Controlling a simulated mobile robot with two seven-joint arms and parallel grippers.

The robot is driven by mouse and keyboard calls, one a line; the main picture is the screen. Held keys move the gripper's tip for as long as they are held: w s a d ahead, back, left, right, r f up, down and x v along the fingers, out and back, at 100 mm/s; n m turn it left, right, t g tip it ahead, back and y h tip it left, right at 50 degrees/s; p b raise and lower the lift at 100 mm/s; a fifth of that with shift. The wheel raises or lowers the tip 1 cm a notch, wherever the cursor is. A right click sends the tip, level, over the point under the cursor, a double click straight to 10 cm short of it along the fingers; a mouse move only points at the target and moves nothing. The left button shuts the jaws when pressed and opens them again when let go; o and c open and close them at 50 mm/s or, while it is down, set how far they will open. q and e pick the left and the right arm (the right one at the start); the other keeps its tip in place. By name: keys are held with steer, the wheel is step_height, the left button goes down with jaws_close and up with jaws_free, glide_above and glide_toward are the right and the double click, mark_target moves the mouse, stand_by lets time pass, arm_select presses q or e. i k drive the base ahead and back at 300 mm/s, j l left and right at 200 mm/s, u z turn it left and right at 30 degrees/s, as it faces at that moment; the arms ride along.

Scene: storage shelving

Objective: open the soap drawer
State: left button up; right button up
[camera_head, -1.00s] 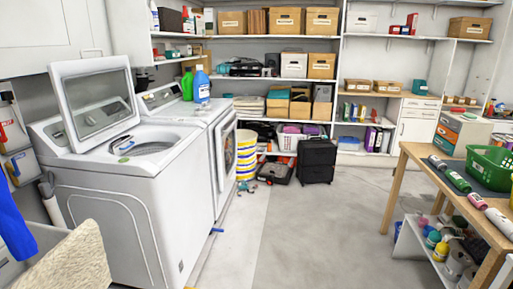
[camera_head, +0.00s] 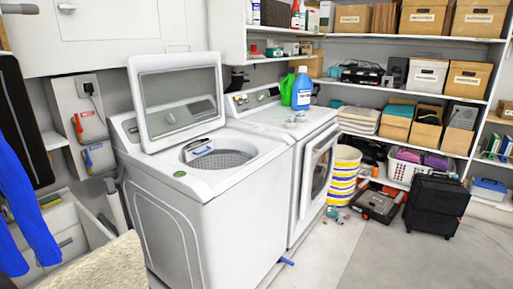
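A white top-loading washer (camera_head: 200,215) stands in the middle left with its lid (camera_head: 178,100) raised and its tub (camera_head: 225,160) open. A small white and blue piece (camera_head: 199,148) sits at the rear left of the tub opening; I cannot tell if it is the soap drawer. A second white machine (camera_head: 318,165) with a front door stands behind it to the right. A green bottle (camera_head: 303,90) and a blue bottle (camera_head: 287,92) stand on its top. No separate drawer front is clear on either machine. Neither of my grippers is in view.
A sink (camera_head: 65,245) and hanging blue cloth (camera_head: 22,200) are at the left. A yellow-striped bucket (camera_head: 343,180), toolbox (camera_head: 378,203) and black case (camera_head: 436,205) stand on the floor. Loaded shelves line the back. The floor at the lower right (camera_head: 400,262) is clear.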

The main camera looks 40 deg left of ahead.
mark_target(193, 151)
steer(key=i, duration=2.65)
steer(key=i+u, duration=0.25)
steer(key=u, duration=0.2)
steer(key=i+l+u, duration=0.15)
steer(key=i+u, duration=0.15)
steer(key=u, duration=1.6)
